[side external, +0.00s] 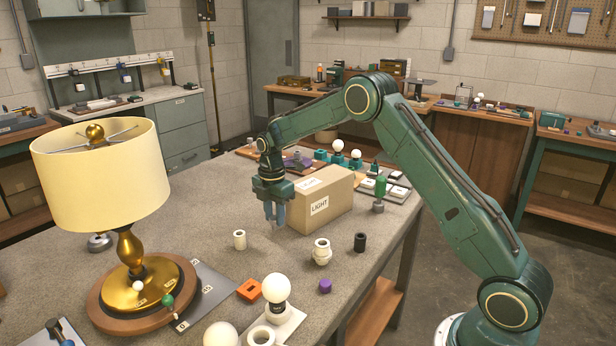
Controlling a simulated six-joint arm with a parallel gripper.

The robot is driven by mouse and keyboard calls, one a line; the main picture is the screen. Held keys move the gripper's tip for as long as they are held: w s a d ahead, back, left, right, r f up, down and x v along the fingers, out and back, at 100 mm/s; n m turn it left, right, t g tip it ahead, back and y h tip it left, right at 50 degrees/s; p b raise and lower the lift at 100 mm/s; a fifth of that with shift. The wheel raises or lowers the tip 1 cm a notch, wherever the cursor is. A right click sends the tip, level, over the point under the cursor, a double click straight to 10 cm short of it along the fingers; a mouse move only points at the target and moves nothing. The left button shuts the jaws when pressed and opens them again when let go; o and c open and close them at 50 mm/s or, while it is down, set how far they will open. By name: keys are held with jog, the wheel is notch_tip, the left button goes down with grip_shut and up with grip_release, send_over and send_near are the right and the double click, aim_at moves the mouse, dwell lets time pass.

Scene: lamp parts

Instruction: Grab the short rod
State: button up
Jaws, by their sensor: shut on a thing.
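My gripper (275,224) points down just in front of the cardboard box marked LIGHT, low over the grey bench top. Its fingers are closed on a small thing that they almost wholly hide. I take it for the short rod, but its shape and colour cannot be made out. I cannot tell whether it touches the bench.
A white hollow cylinder (239,240), a cream ribbed socket (321,252) and a black cylinder (360,242) stand nearby. The cardboard box (322,199) is close behind and right. A brass lamp with a cream shade (100,168) stands left. Bulbs sit at the front.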

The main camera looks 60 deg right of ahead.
notch_tip(320, 180, up, 14)
dwell(0.4)
dwell(0.5)
